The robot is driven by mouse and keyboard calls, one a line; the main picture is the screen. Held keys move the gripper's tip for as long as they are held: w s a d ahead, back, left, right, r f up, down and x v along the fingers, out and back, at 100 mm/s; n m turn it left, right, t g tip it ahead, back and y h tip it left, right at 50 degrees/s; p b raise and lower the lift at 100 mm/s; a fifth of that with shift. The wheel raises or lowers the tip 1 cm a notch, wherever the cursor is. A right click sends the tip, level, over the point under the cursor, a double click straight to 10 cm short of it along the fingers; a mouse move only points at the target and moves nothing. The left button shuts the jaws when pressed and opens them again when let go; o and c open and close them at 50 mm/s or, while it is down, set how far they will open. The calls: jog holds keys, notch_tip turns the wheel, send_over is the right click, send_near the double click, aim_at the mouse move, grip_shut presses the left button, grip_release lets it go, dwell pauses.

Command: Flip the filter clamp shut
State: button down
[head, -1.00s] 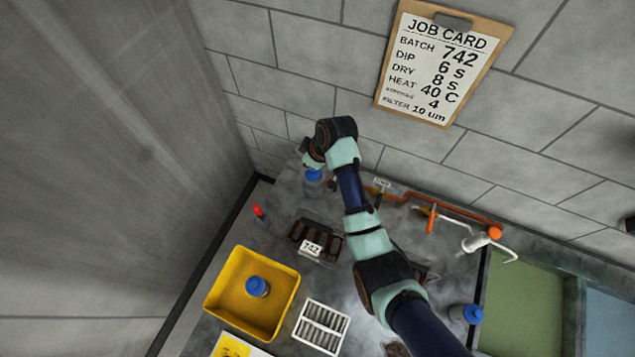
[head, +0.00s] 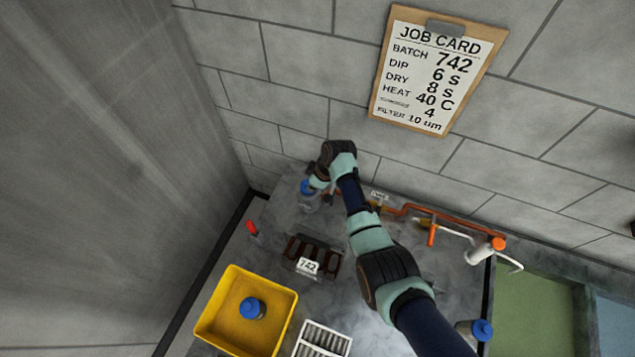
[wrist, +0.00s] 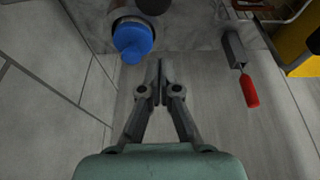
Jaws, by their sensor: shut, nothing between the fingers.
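A grey lever with a red grip (wrist: 248,88) lies right of my gripper (wrist: 160,66) in the wrist view. Its red end (head: 252,228) shows at the left of the bench in the head view. I cannot tell whether this is the filter clamp. A blue-topped grey cylinder (wrist: 132,40) stands just left of my fingertips; its blue top (head: 308,187) shows beside my wrist in the head view. My gripper is shut and empty, apart from the lever.
A dark rack with a 742 tag (head: 307,266), a yellow tray (head: 212,325) holding a blue-capped bottle (head: 252,308), and a white rack (head: 322,340) stand nearer. Copper pipe (head: 440,216) with orange handles runs along the wall at right. Bare bench lies around the red grip.

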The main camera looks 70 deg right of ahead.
jog(key=shift+s+f+p, duration=0.3)
jog(key=shift+s+f, duration=0.35)
jog(key=shift+s, duration=0.15)
jog(key=shift+s+f+p, duration=0.25)
jog(key=shift+s+f, duration=0.35)
jog(key=shift+s, duration=0.2)
